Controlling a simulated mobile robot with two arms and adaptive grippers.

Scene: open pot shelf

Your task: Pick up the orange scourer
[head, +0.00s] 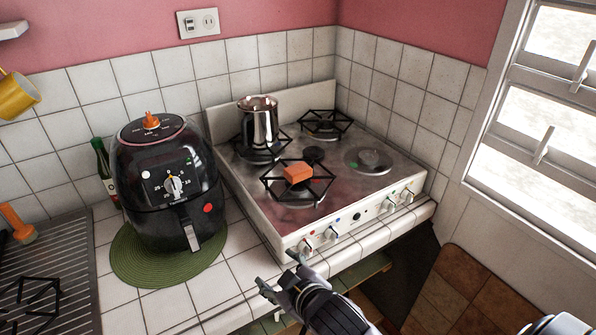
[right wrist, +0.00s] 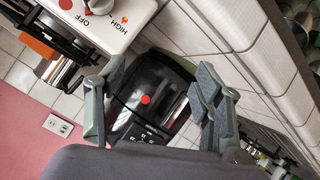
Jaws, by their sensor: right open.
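The orange scourer (head: 297,172) is a small block lying on the front left burner grate of the white stove (head: 262,207). My right gripper (head: 278,272) is below and in front of the stove's front edge in the head view, apart from the scourer. In the right wrist view its fingers (right wrist: 150,95) are spread, with nothing held between them. My left gripper is not in view.
A metal pot (head: 259,122) stands on the back left burner, close behind the scourer. A black air fryer (head: 165,190) on a green mat (head: 128,272) stands left of the stove, with a green bottle (head: 104,165) beside it. Knobs line the stove's front. A window (head: 545,110) is at right.

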